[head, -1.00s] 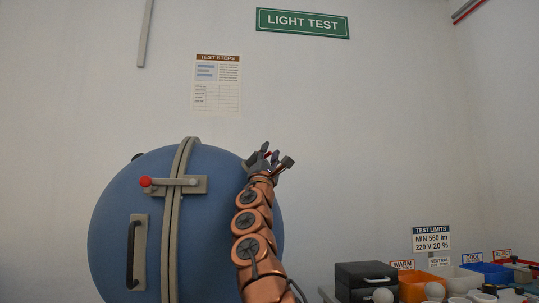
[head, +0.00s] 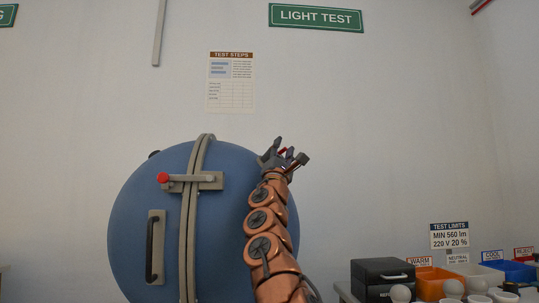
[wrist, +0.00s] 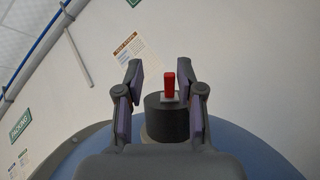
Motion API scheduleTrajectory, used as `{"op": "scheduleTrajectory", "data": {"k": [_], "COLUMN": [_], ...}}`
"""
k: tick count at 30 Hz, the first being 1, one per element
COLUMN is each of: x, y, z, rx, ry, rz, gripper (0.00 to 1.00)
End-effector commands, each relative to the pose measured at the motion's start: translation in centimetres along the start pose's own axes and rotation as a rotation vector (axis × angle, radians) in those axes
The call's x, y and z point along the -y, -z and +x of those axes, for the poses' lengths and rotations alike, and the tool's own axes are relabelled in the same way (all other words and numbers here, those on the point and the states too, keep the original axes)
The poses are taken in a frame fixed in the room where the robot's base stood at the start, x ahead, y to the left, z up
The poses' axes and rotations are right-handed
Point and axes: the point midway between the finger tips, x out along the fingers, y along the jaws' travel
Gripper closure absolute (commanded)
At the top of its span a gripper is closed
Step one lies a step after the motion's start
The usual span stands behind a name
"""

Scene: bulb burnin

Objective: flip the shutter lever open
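The shutter lever appears to be the small red lever (wrist: 170,84) on a dark cylindrical housing (wrist: 167,119) in the wrist view. It stands upright in that picture. My gripper (wrist: 165,85) is open, with one finger on each side of the lever and a gap on both sides. In the head view my gripper (head: 284,154) is at the upper right edge of the blue sphere (head: 150,215). A bit of red (head: 282,151) shows between its fingers; I cannot tell there if it is the lever.
A latch with a red knob (head: 163,178) and a dark door handle (head: 155,247) are on the sphere's front. At right stand a black box (head: 380,272), an orange bin (head: 432,275) and a blue bin (head: 515,269).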

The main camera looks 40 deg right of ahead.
Motion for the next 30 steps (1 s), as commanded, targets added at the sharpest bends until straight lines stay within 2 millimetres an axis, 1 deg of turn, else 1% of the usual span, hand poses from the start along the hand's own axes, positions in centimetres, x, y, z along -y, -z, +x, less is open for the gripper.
{"op": "scheduleTrajectory", "data": {"k": [9,18,30], "x": [0.9,-0.1,-0.1], "y": [0.7,0.2,0.3], "z": [-1.1,-1.7,-2.6], "rx": [-0.004,-0.004,-0.007], "ry": [0.008,-0.003,-0.001], "rz": [-0.014,-0.007,-0.006], "gripper": [0.62,0.62,0.62]}}
